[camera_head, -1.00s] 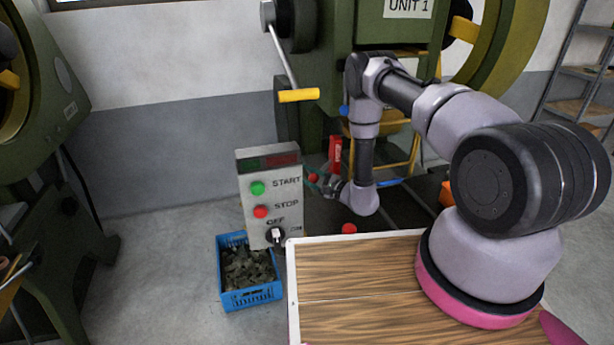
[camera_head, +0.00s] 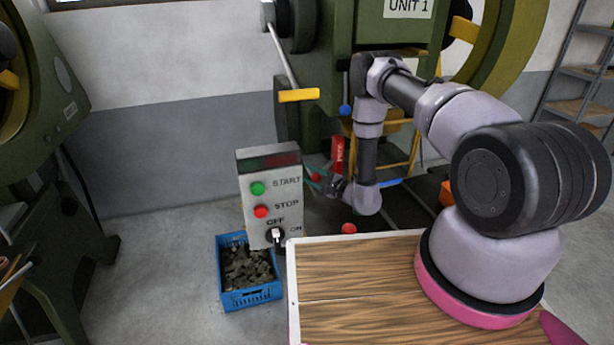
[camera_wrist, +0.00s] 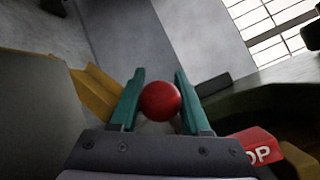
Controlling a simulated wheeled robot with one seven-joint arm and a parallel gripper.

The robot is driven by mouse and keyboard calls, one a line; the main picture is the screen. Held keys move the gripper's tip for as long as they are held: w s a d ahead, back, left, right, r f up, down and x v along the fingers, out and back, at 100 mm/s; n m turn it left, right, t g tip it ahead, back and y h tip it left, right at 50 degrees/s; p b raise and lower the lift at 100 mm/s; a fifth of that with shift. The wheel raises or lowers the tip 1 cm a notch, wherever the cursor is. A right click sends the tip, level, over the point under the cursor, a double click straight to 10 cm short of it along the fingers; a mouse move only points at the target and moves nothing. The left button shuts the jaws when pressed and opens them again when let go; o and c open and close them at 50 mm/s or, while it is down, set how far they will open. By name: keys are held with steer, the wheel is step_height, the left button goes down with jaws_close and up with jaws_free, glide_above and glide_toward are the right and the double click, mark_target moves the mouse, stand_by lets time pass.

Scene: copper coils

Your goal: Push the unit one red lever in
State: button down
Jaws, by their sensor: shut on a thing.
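The red ball knob of the unit one lever (camera_head: 315,177) shows in the head view, just right of the control box and below the press. In the wrist view the red knob (camera_wrist: 160,101) sits between the two teal fingertips. My gripper (camera_wrist: 158,98) is shut on this knob. In the head view my gripper (camera_head: 321,184) reaches in from the right at the knob, partly hidden by its own wrist. The lever's rod is hidden in both views.
A grey control box (camera_head: 268,198) with START and STOP buttons stands left of my gripper. A second red knob (camera_head: 348,228) is below, near the wooden tabletop (camera_head: 350,280). A red sign (camera_head: 337,153) is close behind my gripper. A blue crate (camera_head: 250,298) holds metal pieces.

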steer(key=shift+w+d, duration=0.25)
steer(key=shift+d, duration=0.85)
steer(key=shift+w+d, duration=0.2)
steer(key=shift+d, duration=0.9)
steer(key=shift+c, duration=1.9)
jaws_free()
steer(key=shift+d, duration=0.15)
steer(key=v, duration=1)
steer(key=shift+s+d, duration=0.2)
steer(key=shift+s, duration=0.05)
steer(key=shift+d, duration=0.1)
